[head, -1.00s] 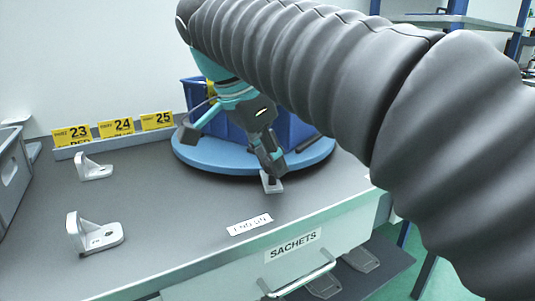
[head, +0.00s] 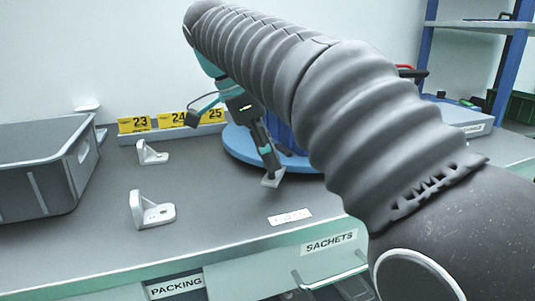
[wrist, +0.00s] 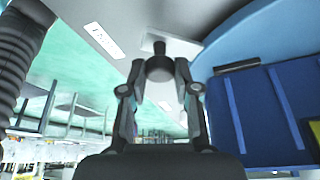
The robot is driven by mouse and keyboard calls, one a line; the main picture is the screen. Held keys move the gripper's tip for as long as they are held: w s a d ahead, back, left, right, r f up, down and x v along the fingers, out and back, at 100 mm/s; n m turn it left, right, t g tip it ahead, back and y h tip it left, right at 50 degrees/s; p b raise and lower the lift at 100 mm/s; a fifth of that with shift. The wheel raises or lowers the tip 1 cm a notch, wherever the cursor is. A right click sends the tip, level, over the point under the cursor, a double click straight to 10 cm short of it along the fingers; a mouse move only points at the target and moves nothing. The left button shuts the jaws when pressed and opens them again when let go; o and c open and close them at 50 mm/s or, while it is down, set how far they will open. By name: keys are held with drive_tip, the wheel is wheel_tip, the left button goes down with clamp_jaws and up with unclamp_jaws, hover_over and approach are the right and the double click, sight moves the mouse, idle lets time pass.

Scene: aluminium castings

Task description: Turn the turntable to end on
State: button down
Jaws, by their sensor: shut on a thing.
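The turntable (head: 238,150) is a round blue disc on the grey bench, partly hidden behind my arm. A blue bin (wrist: 275,110) stands on it, largely hidden in the head view. A small pale tab (head: 272,180) sticks out from its near rim, with a dark knob (wrist: 158,68) on it. My gripper (head: 269,172) points down at this tab. In the wrist view my gripper (wrist: 158,80) has its fingers on either side of the knob, shut on it. A white label (head: 290,217) lies on the bench just in front; its writing is unclear.
Two pale metal brackets (head: 152,212) (head: 151,153) stand on the bench to the left. A grey crate (head: 45,170) is at far left. Yellow tags 23, 24 and 25 (head: 172,120) line the back. Drawers marked PACKING and SACHETS (head: 330,243) are below the front edge.

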idle(0.3)
drive_tip(key=c, duration=0.9)
unclamp_jaws()
drive_tip(key=shift+o, duration=0.2)
